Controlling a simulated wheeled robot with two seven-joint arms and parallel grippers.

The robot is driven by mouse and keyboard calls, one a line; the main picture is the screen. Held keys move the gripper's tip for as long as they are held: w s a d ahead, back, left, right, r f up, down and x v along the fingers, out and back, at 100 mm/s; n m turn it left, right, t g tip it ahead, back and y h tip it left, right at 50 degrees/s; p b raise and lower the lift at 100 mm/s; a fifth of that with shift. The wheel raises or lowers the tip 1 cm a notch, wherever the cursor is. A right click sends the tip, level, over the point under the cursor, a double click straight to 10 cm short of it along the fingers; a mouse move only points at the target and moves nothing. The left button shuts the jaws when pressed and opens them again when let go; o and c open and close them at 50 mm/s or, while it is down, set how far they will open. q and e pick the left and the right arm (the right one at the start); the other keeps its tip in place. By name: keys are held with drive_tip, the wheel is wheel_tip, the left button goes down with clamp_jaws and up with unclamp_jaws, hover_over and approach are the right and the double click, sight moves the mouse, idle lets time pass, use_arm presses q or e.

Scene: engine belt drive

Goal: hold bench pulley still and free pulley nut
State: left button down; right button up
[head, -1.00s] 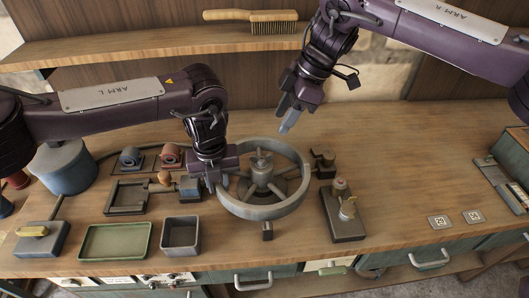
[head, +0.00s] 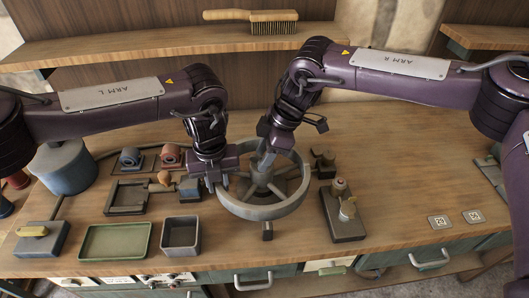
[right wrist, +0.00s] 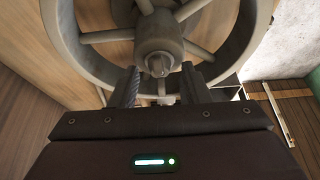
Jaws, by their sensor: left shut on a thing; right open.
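The bench pulley (head: 290,206) is a grey spoked wheel lying flat on the bench, with a hub at its middle. My left gripper (head: 219,184) is shut on the left side of the pulley's rim. My right gripper (head: 259,166) is open over the hub, pointing down. In the right wrist view the pulley (right wrist: 88,62) fills the top, and the open fingers of my right gripper (right wrist: 161,85) stand on either side of the hub end. The pulley nut (right wrist: 159,64) shows there at the hub's end, between and just beyond the fingertips. In the head view my right gripper mostly hides it.
A green tray (head: 84,254) and a grey square bin (head: 164,247) stand at the front left. A block with upright fittings (head: 333,225) stands right of the pulley. Two marked tiles (head: 440,222) lie further right. The bench's right middle is clear.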

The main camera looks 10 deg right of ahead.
drive_tip(key=shift+c, duration=0.2)
clamp_jaws()
drive_tip(key=shift+w+n, duration=0.1)
drive_tip(key=shift+n, duration=0.2)
drive_tip(key=n+g, duration=0.1)
drive_tip(key=n, duration=0.2)
drive_tip(key=n+g, duration=0.1)
drive_tip(key=n, duration=0.2)
drive_tip(key=shift+w+a+g+h, duration=0.1)
drive_tip(key=shift+w+g+h, duration=0.1)
drive_tip(key=shift+g+h, duration=0.15)
drive_tip(key=n+g+h, duration=0.1)
drive_tip(key=n, duration=0.3)
drive_tip(key=shift+f, duration=0.1)
drive_tip(key=shift+a+n+h, duration=0.1)
drive_tip(key=shift+n+h, duration=0.35)
drive_tip(key=shift+n, duration=0.95)
drive_tip(key=shift+g, duration=0.25)
